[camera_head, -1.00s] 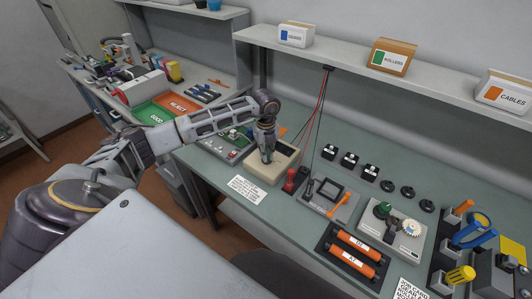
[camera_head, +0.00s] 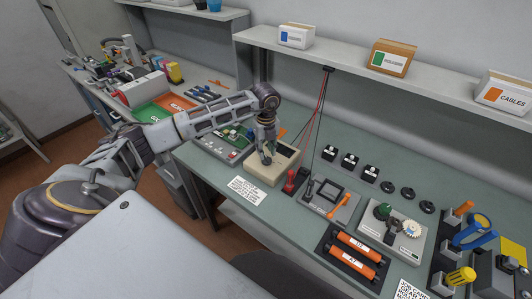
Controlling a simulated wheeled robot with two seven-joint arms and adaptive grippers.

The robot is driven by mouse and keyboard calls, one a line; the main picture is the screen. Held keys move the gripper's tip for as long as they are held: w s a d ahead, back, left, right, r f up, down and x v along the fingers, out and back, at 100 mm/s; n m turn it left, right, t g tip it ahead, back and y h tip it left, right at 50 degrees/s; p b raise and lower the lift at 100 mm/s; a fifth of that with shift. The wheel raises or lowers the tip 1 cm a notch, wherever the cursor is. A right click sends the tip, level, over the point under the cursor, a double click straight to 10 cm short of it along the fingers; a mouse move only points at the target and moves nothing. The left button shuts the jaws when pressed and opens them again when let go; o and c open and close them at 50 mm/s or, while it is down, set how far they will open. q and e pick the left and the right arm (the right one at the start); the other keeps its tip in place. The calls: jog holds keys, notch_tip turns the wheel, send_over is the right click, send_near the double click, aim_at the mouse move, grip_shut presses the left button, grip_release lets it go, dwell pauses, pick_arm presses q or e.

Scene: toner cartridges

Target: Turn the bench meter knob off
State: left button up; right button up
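The bench meter (camera_head: 284,168) is a beige box with a dark display on the green workbench, in the middle of the head view. My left gripper (camera_head: 267,157) points down over the meter's left part, its fingertips at or just above the top face. The knob is hidden by the gripper or too small to make out, so its setting cannot be read. Whether the fingers are open, shut or touching the knob cannot be told. My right gripper is out of view.
Red and black probes (camera_head: 289,182) stand right of the meter, with cables hanging from the shelf (camera_head: 345,65). A circuit board fixture (camera_head: 225,146) sits to its left and a printed card (camera_head: 246,191) in front. A grey fixture (camera_head: 327,200) lies farther right.

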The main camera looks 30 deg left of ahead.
aim_at(266, 157)
pick_arm(q)
notch_tip(266, 157, up, 10)
jog(key=shift+f, duration=0.2)
jog(key=shift+s+f, duration=0.1)
dwell(0.8)
